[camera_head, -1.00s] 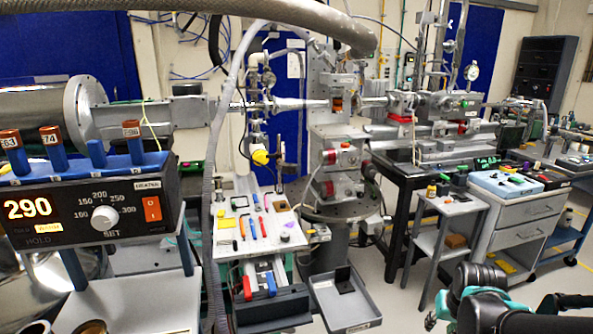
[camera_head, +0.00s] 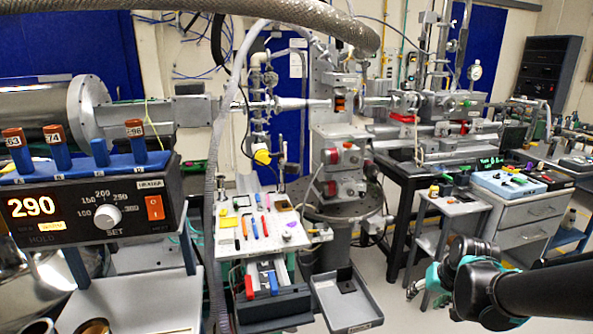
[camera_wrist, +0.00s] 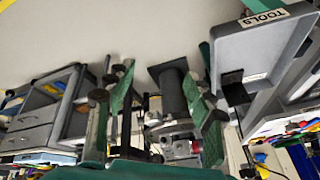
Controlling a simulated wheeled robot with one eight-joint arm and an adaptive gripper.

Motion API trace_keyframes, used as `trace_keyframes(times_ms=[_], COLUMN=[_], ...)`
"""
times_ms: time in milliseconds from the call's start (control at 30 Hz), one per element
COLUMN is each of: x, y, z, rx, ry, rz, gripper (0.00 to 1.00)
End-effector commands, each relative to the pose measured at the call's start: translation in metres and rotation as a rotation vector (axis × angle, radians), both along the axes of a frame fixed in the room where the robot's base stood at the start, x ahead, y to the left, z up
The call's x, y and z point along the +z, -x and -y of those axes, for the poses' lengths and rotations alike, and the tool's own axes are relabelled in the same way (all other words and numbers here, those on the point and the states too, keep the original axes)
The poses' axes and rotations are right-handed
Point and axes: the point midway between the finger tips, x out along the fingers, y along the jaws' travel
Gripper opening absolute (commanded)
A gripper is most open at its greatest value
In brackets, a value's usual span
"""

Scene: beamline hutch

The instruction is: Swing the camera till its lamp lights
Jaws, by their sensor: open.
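My gripper (camera_head: 414,289) is low at the right in the head view, its teal fingers left of my dark wrist. In the wrist view my gripper (camera_wrist: 155,112) shows two teal fingers spread apart with nothing between them. The grey instrument tower (camera_head: 330,125) stands at the middle of the head view, carrying grey boxes with red knobs (camera_head: 347,157). My gripper is to the right of and below the tower, apart from it. I cannot tell which part is the camera, and I make out no lit lamp on it.
A grey tray (camera_head: 345,303), marked TOOLS in the wrist view (camera_wrist: 262,88), juts out below the tower. A small side table (camera_head: 455,204) and a drawer cabinet (camera_head: 527,213) stand at the right. A heater box (camera_head: 95,212) reading 290 is at left. Floor shows between tray and side table.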

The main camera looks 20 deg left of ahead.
Motion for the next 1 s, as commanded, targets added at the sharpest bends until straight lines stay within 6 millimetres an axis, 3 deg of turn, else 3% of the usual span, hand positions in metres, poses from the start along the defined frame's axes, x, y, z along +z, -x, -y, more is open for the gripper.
trace_keyframes(times_ms=[33, 100, 500, 733, 1000], x=[0.009, 0.021, 0.079, 0.101, 0.112], y=[-0.024, -0.053, -0.212, -0.295, -0.379], z=[-0.016, -0.038, -0.166, -0.235, -0.303], rx=[0.008, 0.017, 0.054, 0.061, 0.052], ry=[-0.054, -0.134, -0.589, -0.852, -1.153], rz=[0.004, 0.011, 0.026, 0.016, -0.014], gripper=[0.53, 0.53, 0.53, 0.53, 0.53])
